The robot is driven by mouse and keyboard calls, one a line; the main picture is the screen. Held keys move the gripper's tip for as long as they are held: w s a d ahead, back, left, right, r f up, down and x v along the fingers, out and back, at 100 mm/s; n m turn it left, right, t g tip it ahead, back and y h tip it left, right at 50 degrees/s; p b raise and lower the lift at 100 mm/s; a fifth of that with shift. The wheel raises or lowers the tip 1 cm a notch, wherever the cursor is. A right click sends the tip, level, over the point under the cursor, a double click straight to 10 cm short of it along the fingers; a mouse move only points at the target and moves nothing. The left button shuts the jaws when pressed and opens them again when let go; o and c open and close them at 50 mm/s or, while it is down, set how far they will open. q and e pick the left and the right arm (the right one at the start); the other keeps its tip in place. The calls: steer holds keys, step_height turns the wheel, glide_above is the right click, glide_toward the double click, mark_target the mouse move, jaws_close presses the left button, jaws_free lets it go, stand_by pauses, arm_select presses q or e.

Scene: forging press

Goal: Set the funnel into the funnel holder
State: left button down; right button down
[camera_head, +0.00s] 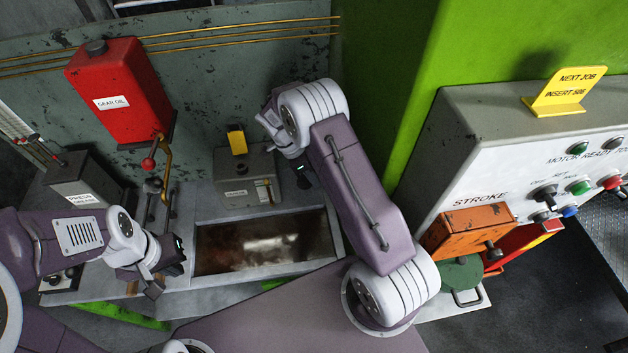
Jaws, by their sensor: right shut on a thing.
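My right gripper (303,178) points down above the back right edge of the dark tank. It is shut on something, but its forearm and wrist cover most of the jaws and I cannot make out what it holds. My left gripper (168,272) is low at the left, beside the tank's left rim; its jaws do not show clearly. I cannot pick out a funnel for sure. I cannot identify the funnel holder either; a small yellow piece (236,140) stands on or behind a grey box (246,172) at the back.
A tank of dark brown liquid (240,250) with a grey rim lies in the middle. A red gear oil can (118,95) hangs at the back left above a brass tap. A grey control panel (510,165) and an orange block (467,232) stand at the right.

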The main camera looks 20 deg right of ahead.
steer(key=shift+w+f+b, duration=0.35)
steer(key=shift+f+b, duration=0.1)
steer(key=shift+f, duration=0.15)
steer(key=shift+w+f+b, duration=0.3)
steer(key=shift+f+b, duration=0.15)
steer(key=shift+f, duration=0.1)
stand_by(0.9)
steer(key=shift+f+b, duration=2.15)
steer(key=shift+f, duration=0.15)
